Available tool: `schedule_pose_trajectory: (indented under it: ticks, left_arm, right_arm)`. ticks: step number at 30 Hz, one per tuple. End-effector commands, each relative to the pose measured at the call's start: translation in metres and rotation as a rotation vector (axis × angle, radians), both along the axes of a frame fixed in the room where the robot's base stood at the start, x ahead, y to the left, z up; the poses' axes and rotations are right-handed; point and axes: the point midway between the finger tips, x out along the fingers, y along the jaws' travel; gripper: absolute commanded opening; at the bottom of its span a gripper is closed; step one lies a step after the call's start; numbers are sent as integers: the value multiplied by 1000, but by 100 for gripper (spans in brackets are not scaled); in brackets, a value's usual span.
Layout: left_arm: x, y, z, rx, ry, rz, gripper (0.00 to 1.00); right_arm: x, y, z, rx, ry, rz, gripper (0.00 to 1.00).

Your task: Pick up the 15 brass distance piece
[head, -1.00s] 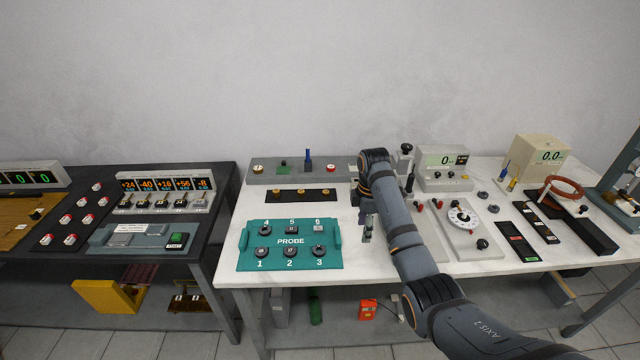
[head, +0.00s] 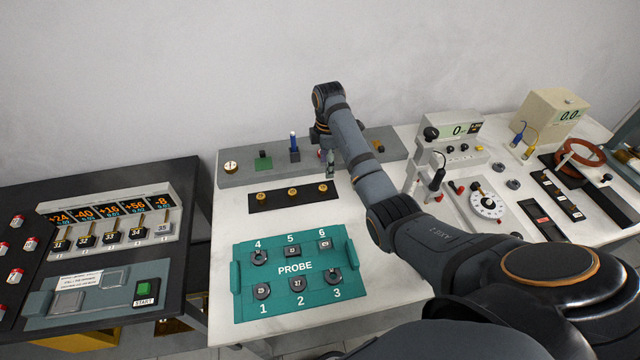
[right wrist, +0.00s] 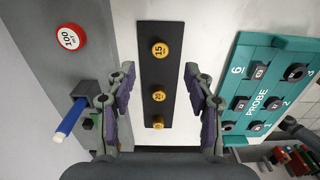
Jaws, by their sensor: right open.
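The 15 brass distance piece (right wrist: 160,49) is a round brass disc marked 15, at the top of a black strip (right wrist: 157,72) in the right wrist view. In the head view it is the rightmost brass piece (head: 323,187). A piece marked 20 (right wrist: 158,96) and a third brass piece (right wrist: 158,122) share the strip. My right gripper (right wrist: 159,75) is open and empty, its fingers on either side of the strip in that view, with the 15 piece beyond the fingertips. In the head view the gripper (head: 330,166) is behind the 15 piece. My left gripper is not in view.
A grey block (head: 240,176) behind the strip carries a blue rod (head: 293,141) and a red-rimmed 100 piece (right wrist: 68,38). The teal PROBE panel (head: 295,283) lies in front. A grey meter stand (head: 455,140) is to the right. White tabletop beside the strip is clear.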

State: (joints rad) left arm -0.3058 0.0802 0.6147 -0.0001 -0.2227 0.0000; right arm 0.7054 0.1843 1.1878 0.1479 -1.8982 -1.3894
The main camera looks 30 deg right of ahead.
Motion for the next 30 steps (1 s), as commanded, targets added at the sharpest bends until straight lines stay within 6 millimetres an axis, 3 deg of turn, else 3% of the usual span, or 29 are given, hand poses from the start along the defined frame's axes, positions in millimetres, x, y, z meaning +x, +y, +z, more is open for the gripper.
schedule_pose_trajectory:
  ticks: [3,6,15,21,30]
  left_arm:
    - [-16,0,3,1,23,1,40]
    - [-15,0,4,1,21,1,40]
    - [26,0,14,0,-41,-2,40]
    - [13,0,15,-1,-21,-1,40]
    - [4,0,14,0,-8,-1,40]
  right_arm:
    - [-1,1,-22,1,4,1,53]
    - [-1,1,-35,1,2,1,53]
    - [-2,5,-55,1,5,1,53]
    - [-3,7,-87,0,3,0,53]
    - [-2,7,-92,0,0,0,50]
